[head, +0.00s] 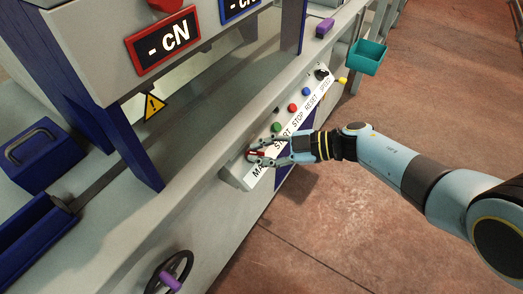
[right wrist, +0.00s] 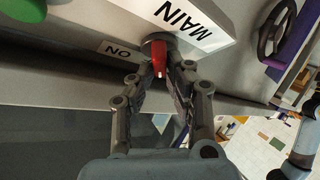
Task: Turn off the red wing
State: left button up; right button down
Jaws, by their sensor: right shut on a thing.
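The red wing (head: 258,154) is a small red lever on the round knob at the near end of the sloped control strip (head: 233,180), by the word MAIN. In the right wrist view the red wing (right wrist: 159,58) stands out from a grey round base next to the MAIN label (right wrist: 183,20). A small ON plate (right wrist: 118,53), seen turned over, lies to its left. My right gripper (head: 254,155) is shut on the red wing, with one finger on each side. The fingers hide part of the knob.
Along the strip beyond are a green button (head: 276,127), a red button (head: 292,107), a blue button (head: 306,92) and a black knob (head: 321,73). A teal bin (head: 368,57) hangs farther off. A handwheel (head: 170,274) is at the bottom. Open floor lies right.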

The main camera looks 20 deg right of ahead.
jog(key=shift+f, duration=0.1)
jog(key=c, duration=1.6)
grip_release()
jog(key=v, duration=1.2)
jog(key=shift+d+f, duration=0.1)
